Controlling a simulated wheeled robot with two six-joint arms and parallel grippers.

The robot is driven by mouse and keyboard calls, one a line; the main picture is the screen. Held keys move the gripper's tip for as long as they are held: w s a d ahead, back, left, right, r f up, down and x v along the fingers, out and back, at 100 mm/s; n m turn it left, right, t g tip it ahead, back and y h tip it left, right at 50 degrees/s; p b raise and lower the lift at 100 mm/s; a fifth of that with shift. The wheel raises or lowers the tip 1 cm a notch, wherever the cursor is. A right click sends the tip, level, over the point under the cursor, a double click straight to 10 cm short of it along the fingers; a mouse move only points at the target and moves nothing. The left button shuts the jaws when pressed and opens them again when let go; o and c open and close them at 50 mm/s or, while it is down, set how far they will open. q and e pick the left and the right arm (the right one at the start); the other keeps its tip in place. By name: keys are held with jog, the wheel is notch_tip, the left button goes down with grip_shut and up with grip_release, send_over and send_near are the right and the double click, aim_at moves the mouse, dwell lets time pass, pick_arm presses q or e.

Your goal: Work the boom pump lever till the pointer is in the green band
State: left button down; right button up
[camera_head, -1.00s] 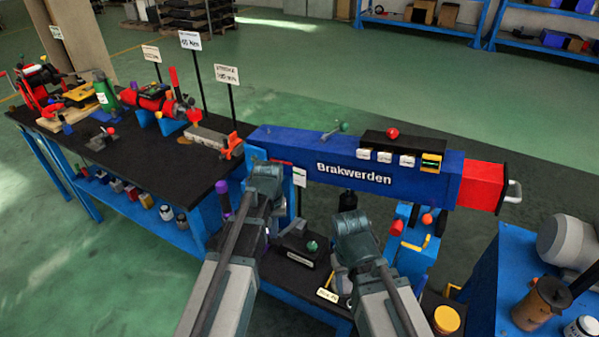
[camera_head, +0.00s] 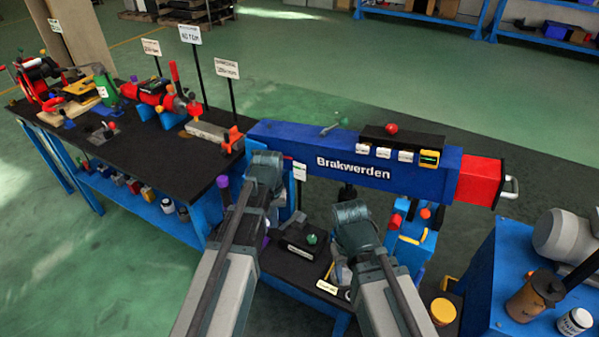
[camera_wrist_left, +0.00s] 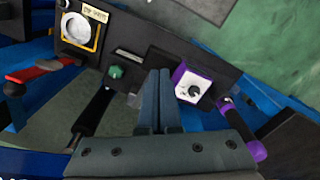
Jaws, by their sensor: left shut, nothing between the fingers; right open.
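My left gripper (camera_wrist_left: 158,100) is shut and empty in the left wrist view, over the bench fittings below the blue boom (camera_head: 285,145). Right of its fingers is a purple-framed box (camera_wrist_left: 191,84) with a white face and dark knob. Further right is a black bar with purple ends (camera_wrist_left: 240,120). Left of the fingers are a green knob (camera_wrist_left: 115,72) and a black handle (camera_wrist_left: 92,112). A round white dial in a yellow frame (camera_wrist_left: 79,29) is at upper left; its pointer and band are unreadable. I cannot tell which handle is the pump lever. My right gripper (camera_head: 352,228) is open, its fingers mostly hidden.
A long black-topped bench (camera_head: 150,155) with clamps and tools stands at left. A red end piece (camera_head: 480,182) with a handle closes the boom's right end. A blue trolley (camera_head: 488,265) with jars stands at lower right. Green floor is open behind the boom.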

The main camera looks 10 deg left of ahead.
pick_arm(q)
jog(key=shift+f, duration=0.15)
dwell(0.4)
notch_tip(320, 180, down, 10)
jog(key=r+b, duration=0.1)
jog(key=b, duration=0.9)
notch_tip(320, 180, up, 9)
jog(key=p, duration=1)
jog(key=shift+r, duration=0.2)
jog(key=shift+f, duration=0.1)
dwell(0.8)
jog(key=s+d+m+y, duration=0.1)
jog(key=s+d+m, duration=0.4)
jog(key=s+d, duration=0.5)
jog(key=s, duration=0.4)
jog(key=shift+s+d+r+m, duration=0.15)
jog(key=shift+d+r+m, duration=0.15)
jog(key=shift+m, duration=0.1)
